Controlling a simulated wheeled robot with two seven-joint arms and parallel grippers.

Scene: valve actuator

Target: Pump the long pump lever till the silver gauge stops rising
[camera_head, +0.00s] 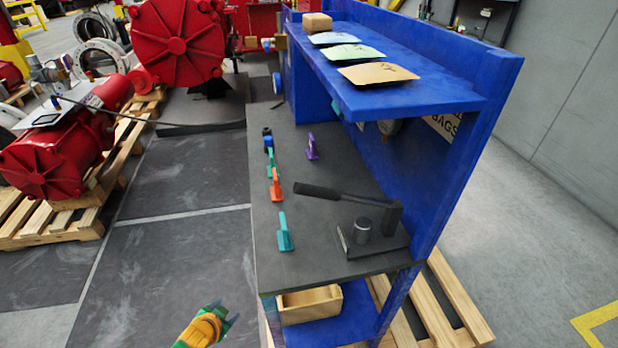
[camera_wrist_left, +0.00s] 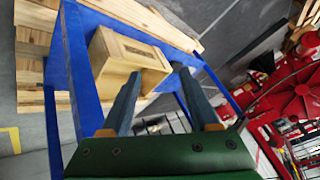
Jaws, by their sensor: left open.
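The long pump lever (camera_head: 345,195) is a dark bar with a thick grip, lying nearly level and pointing left over the grey bench top. It joins an upright post at the right of a dark base plate (camera_head: 375,243), which also bears a short grey cylinder (camera_head: 362,229). A round gauge (camera_head: 390,126) hangs under the shelf against the blue back panel; the shelf partly hides it and its needle cannot be read. My left gripper (camera_head: 222,315) is open and empty, low in front of the bench and well apart from the lever. My right gripper is not in view.
Several coloured valve handles, such as a teal one (camera_head: 285,235) and an orange one (camera_head: 276,186), stand along the bench's left side. A blue shelf (camera_head: 440,92) overhangs the bench. A wooden box (camera_head: 309,304) sits underneath; the left wrist view shows it (camera_wrist_left: 125,62) beyond my fingers.

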